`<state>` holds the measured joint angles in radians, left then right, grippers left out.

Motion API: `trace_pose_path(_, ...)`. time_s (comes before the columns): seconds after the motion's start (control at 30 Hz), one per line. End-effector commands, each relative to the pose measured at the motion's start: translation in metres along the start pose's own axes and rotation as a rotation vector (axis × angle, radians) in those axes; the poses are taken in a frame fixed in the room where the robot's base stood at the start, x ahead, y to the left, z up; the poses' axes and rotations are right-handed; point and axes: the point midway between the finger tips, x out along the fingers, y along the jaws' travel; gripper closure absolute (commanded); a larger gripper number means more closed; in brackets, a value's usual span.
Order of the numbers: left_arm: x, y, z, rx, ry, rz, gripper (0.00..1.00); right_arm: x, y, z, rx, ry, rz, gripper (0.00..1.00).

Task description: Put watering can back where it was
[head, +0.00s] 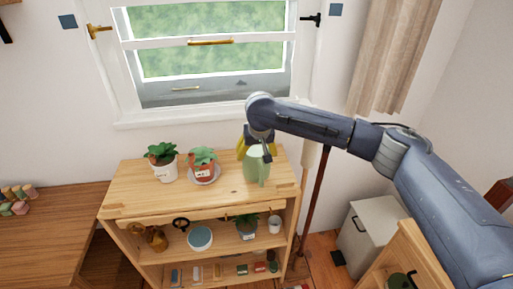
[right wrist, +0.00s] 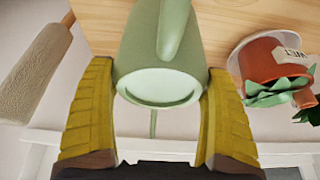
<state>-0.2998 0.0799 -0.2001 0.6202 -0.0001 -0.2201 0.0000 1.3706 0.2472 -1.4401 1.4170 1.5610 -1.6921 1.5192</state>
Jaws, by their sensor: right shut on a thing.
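The pale green watering can (head: 257,166) is at the right part of the wooden shelf's top (head: 225,192). My right gripper (head: 257,143) comes down over it from above and is shut on it. In the right wrist view the yellow fingers (right wrist: 158,112) press on both sides of the watering can (right wrist: 160,60), near its round rim. The can looks upright; whether its base touches the shelf top I cannot tell. My left gripper is not in view.
A terracotta pot plant (head: 203,171) on a saucer stands left of the can, and a white pot plant (head: 163,171) further left. The shelf's front top is clear. A window (head: 210,50) is behind. Lower shelves hold a bowl (head: 199,238) and small items.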

Motion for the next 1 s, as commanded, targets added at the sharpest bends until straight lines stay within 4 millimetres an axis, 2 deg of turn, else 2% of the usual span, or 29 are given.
trace_pose_path(0.2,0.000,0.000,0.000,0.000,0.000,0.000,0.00,0.016,-0.001,0.006,-0.001,0.003,-0.002,0.61)
trace_pose_path(0.63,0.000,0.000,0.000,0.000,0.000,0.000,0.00,0.019,-0.001,0.007,-0.001,0.004,-0.002,0.61)
trace_pose_path(0.67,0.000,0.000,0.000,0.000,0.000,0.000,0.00,0.022,0.000,0.009,-0.001,0.000,-0.001,0.12)
trace_pose_path(0.77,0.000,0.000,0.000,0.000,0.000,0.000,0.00,0.021,0.000,0.009,-0.001,0.000,-0.001,0.00)
trace_pose_path(1.0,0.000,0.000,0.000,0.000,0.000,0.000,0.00,0.021,0.000,0.009,-0.001,0.000,-0.001,0.00)
